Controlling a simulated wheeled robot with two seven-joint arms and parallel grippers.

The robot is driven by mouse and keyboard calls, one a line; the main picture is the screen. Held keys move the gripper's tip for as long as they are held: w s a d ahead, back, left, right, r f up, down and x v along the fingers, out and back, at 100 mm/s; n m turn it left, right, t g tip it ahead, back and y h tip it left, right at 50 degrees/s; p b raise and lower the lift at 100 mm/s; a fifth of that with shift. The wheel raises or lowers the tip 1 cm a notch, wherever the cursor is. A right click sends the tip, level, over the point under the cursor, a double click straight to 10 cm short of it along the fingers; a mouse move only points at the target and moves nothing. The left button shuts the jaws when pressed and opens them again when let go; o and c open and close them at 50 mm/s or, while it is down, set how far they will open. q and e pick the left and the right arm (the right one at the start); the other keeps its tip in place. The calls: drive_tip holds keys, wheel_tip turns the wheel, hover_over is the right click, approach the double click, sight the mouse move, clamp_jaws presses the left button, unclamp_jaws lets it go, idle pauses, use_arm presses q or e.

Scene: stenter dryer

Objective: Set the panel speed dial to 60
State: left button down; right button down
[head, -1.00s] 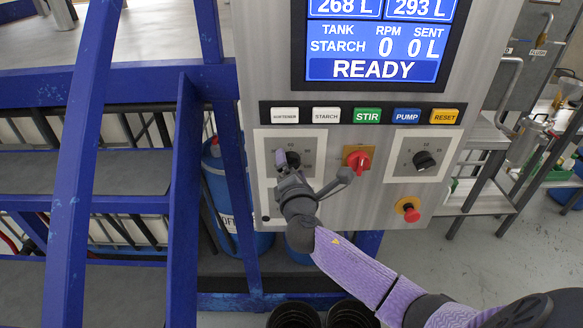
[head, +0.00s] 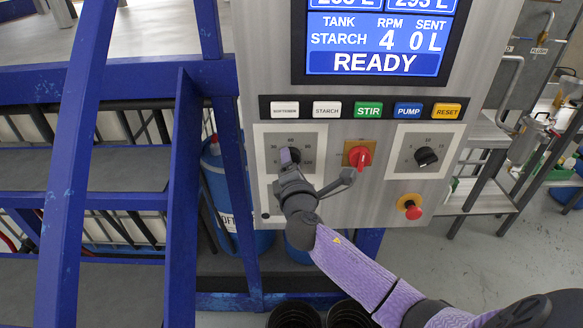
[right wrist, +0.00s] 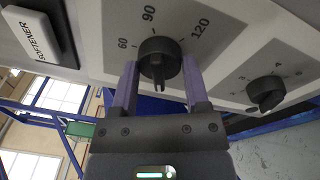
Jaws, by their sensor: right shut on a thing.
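The speed dial (head: 295,156) is a black knob on a pale square plate at the left of the panel's dial row. My right gripper (head: 288,158) reaches it from below and partly covers it. In the right wrist view the dial (right wrist: 160,52) sits between the two fingertips of the gripper (right wrist: 160,80), which is shut on it. The marks 60, 90 and 120 show around the dial there. I cannot tell for sure which mark its pointer faces. The screen (head: 375,40) reads RPM 4, STARCH and READY. My left gripper is not in view.
A red switch (head: 359,157) is close to the right of my gripper. Another black dial (head: 426,157) and a red stop button (head: 410,207) are farther right. A row of labelled buttons (head: 368,110) runs above. Blue frame bars (head: 183,200) stand at left.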

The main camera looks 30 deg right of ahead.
drive_tip(key=shift+a+m+g+h+b, duration=0.1)
drive_tip(key=shift+m+h+b, duration=0.45)
drive_tip(key=shift+m+b, duration=2.5)
drive_tip(key=shift+m+g+h+b, duration=0.1)
drive_tip(key=shift+m+h+b, duration=0.7)
drive_tip(key=shift+m, duration=4.15)
drive_tip(key=shift+a+m+g+h+b, duration=0.1)
drive_tip(key=shift+m+h+b, duration=0.25)
drive_tip(key=shift+m+b, duration=2.8)
drive_tip(key=shift+m+p, duration=0.9)
drive_tip(key=shift+m, duration=0.15)
drive_tip(key=shift+c, duration=0.4)
unclamp_jaws()
